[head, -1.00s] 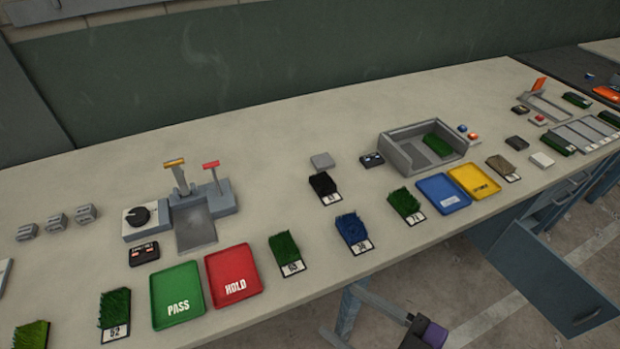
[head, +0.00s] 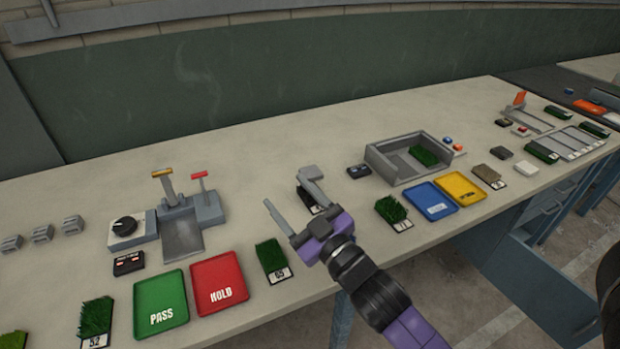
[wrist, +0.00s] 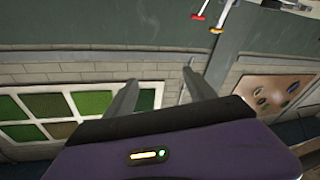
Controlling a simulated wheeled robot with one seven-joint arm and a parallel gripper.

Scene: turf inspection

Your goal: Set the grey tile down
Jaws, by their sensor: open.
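The grey tile (head: 311,171) appears as a small flat grey block on the bench, behind the black turf sample (head: 306,200). In the head view my gripper's right finger overlaps its near side, so part of it is hidden. My gripper (head: 285,192) is open, with its two fingers spread and nothing between them. It appears above the bench; I cannot tell how high it is or whether it touches the tile. In the wrist view the open fingers (wrist: 158,85) point at the wall, and no tile shows there.
A green PASS tray (head: 161,300) and red HOLD tray (head: 219,284) lie at the front left. A lever press (head: 183,235) stands behind them. A grey open box (head: 412,160) and blue (head: 431,201) and yellow (head: 460,187) trays are to the right. Bench behind the tile is clear.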

